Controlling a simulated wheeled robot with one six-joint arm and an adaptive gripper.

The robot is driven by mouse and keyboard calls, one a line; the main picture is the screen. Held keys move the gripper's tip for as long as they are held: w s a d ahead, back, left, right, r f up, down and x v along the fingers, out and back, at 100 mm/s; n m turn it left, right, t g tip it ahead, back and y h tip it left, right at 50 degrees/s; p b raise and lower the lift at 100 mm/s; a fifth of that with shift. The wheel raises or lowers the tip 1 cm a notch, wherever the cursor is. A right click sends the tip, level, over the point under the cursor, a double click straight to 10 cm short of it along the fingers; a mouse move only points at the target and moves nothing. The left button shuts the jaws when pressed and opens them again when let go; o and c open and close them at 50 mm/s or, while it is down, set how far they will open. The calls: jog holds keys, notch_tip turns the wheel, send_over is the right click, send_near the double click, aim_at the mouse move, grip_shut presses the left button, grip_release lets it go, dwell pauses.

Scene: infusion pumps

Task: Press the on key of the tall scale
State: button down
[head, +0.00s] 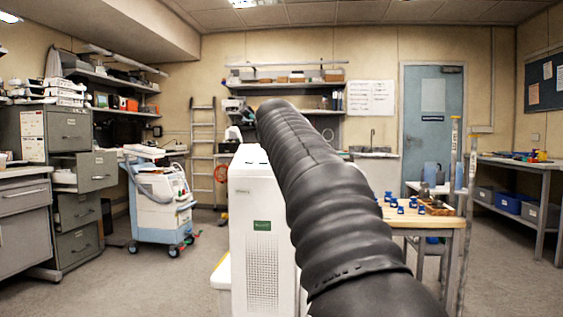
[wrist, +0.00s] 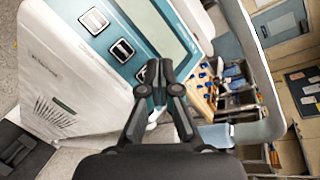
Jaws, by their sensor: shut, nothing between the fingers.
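A tall white unit with a green label and a slotted grille, apparently the tall scale (head: 250,215), stands in front of me in the head view. Its right part is hidden behind my black arm. In the wrist view the white body (wrist: 75,75) shows tilted, with a teal panel and a pale screen (wrist: 160,22). Key markings are unreadable.
A wooden table (head: 428,220) with small blue items stands right of my arm. A white and blue cart (head: 160,205) stands at left, near grey drawer cabinets (head: 72,150). The floor between the cart and the white unit is clear.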

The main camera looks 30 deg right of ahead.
jog(key=shift+f, duration=0.1)
jog(key=shift+w+d+f+b, duration=0.1)
jog(key=shift+w+f+b, duration=0.15)
jog(key=shift+b, duration=0.05)
jog(key=shift+w+d+f, duration=0.1)
jog(key=shift+w+f, duration=0.05)
jog(key=shift+f, duration=0.2)
dwell(0.8)
jog(key=shift+s+a+r, duration=0.2)
jog(key=shift+s+r, duration=0.1)
jog(key=shift+r, duration=0.4)
jog(key=shift+r, duration=0.1)
jog(key=r, duration=0.1)
jog(key=s+a+r+p, duration=0.1)
jog(key=s+r+p, duration=0.1)
jog(key=r, duration=0.1)
jog(key=shift+a+r, duration=0.1)
jog(key=shift+a, duration=0.1)
dwell(0.4)
